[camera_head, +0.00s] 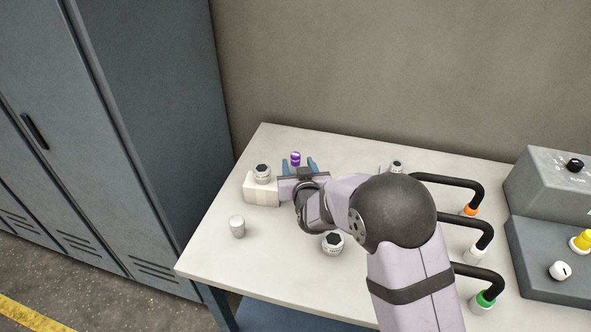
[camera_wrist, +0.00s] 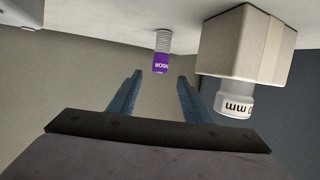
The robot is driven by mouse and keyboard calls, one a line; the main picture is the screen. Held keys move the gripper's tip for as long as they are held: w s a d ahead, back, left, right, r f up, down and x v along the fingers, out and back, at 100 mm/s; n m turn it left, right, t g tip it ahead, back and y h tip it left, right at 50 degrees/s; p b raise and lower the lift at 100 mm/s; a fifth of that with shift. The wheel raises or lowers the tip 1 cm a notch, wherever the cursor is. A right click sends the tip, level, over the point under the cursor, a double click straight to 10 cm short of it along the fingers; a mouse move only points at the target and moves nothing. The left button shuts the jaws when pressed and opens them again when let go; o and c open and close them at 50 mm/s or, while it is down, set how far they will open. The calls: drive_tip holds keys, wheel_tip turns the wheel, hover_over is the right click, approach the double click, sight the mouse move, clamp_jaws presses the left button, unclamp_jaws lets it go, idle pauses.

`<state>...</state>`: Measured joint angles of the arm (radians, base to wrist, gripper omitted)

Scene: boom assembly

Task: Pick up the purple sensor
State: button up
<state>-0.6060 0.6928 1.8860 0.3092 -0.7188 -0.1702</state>
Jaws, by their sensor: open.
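The purple sensor (camera_head: 295,158) stands upright near the back left of the table. It is a small cylinder with a purple band; in the wrist view it shows (camera_wrist: 161,61) upside down, with a ribbed grey part at the table end. My gripper (camera_head: 301,165) is at the sensor's near side, its blue fingers open and apart. In the wrist view the fingers (camera_wrist: 158,86) point toward the sensor, which appears between and beyond their tips. I see no contact.
A cream block (camera_head: 262,193) with a white-grey cap (camera_head: 262,172) on top stands left of my gripper. A small white cylinder (camera_head: 237,226) and a round knob-like part (camera_head: 332,243) stand nearer. Black curved handles (camera_head: 466,233) and a grey control box (camera_head: 552,185) are at right.

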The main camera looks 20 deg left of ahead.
sight(296, 159)
drive_tip(key=shift+a, duration=0.15)
drive_tip(key=shift+w+a+f, duration=0.1)
drive_tip(key=shift+w+f, duration=0.05)
drive_tip(key=shift+w, duration=0.25)
drive_tip(key=shift+f+p+x, duration=0.1)
drive_tip(key=shift+p+x, duration=0.65)
drive_tip(key=shift+x, duration=0.85)
drive_tip(key=shift+f+p+x, duration=0.15)
drive_tip(key=shift+p+x, duration=0.55)
drive_tip(key=shift+x, duration=0.9)
clamp_jaws()
